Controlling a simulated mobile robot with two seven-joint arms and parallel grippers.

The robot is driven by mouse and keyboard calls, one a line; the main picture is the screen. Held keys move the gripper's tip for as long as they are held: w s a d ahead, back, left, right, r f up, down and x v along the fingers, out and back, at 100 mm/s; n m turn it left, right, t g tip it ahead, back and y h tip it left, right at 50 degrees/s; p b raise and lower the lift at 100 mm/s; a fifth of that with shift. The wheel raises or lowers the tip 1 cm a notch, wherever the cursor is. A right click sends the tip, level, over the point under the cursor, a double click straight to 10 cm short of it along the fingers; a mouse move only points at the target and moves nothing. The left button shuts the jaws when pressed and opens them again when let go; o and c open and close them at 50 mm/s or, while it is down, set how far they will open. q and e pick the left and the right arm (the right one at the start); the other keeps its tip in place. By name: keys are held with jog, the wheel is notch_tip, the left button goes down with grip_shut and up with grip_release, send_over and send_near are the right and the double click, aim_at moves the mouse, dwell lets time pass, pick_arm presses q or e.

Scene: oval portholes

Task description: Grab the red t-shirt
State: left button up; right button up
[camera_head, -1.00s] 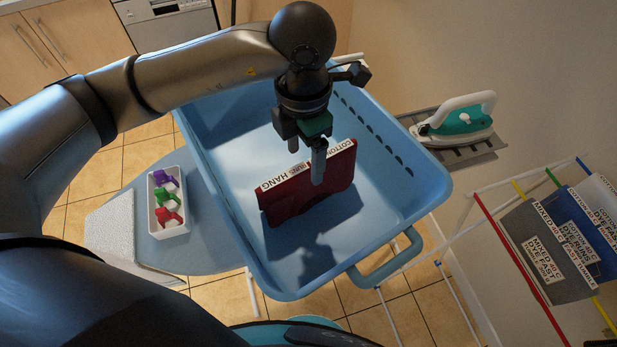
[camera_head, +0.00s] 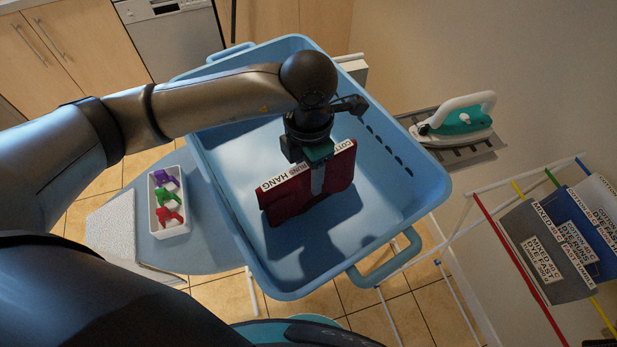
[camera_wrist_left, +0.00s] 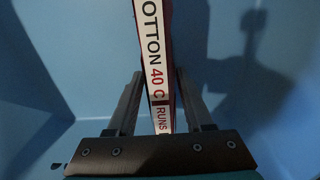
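The red t-shirt (camera_head: 290,205) is a folded, dark red slab standing on edge in the blue laundry basket (camera_head: 432,195). A white label strip with black and red lettering runs along its top edge. My left gripper (camera_head: 317,188) points down over the shirt's middle, one finger in front of its near face. In the left wrist view, the two fingers (camera_wrist_left: 160,76) are apart on either side of the shirt's labelled edge (camera_wrist_left: 155,50), with a gap visible at least on the left. The shirt's lower part is hidden there. My right gripper is not in view.
The basket's walls surround the gripper; its floor around the shirt is bare. A white tray with coloured pegs (camera_head: 168,215) sits left. A green-and-white iron (camera_head: 458,120) stands right on its rest. A drying rack with labelled cloths (camera_head: 560,240) is at far right.

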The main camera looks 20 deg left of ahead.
pick_arm(q)
grip_shut()
jog(key=shift+r, duration=0.1)
dwell(0.4)
